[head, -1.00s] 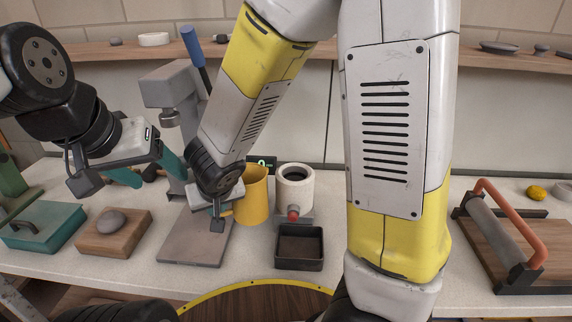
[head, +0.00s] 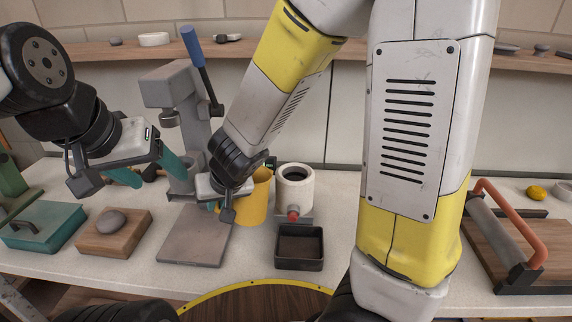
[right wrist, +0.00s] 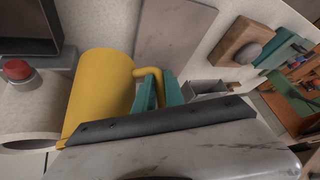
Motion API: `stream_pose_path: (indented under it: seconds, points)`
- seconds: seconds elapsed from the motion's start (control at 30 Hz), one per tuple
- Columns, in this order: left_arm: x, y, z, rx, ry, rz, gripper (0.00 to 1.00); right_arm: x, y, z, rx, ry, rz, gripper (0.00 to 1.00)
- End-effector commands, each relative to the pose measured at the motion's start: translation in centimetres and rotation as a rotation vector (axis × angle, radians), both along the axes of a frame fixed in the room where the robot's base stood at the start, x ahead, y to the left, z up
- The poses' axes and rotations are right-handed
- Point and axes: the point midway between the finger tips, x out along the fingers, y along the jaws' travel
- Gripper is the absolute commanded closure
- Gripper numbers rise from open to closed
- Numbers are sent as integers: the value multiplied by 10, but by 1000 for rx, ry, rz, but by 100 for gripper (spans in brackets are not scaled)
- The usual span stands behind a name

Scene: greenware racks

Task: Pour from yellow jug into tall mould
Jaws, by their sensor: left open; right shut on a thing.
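The yellow jug (head: 258,196) stands on the counter or just above it; I cannot tell which. It looks upright in the head view. My right gripper (head: 222,204) is at its left side. In the right wrist view the teal fingers (right wrist: 160,92) are shut on the handle (right wrist: 146,71) of the jug (right wrist: 100,92). A white upright cylinder (head: 294,195) with a dark round opening, likely the tall mould, stands just right of the jug; its side also shows in the right wrist view (right wrist: 28,108). My left gripper (head: 148,172) is open and empty, above the counter at the left.
A black square tray (head: 299,262) sits before the cylinder, below a red knob (head: 293,215). A press with a blue handle (head: 194,46) stands behind a flat grey plate (head: 192,250). A wooden block (head: 114,240) lies left; a roller frame (head: 495,235) stands right.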

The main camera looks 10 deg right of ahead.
Motion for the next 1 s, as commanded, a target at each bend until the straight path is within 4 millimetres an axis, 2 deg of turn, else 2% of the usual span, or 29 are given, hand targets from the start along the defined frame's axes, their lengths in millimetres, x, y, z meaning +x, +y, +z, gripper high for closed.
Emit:
stream_pose_path:
  seconds: [0.47,0.7,0.93,1.0]
  points:
    - [0,0,0,0,0,0,32,4,-12,24,171,46,-3,100]
    - [0,0,0,0,0,0,32,6,-18,43,244,60,1,100]
    - [0,0,0,0,0,0,32,13,-41,94,452,115,-3,100]
    - [0,0,0,0,0,0,32,12,-43,100,493,134,1,100]
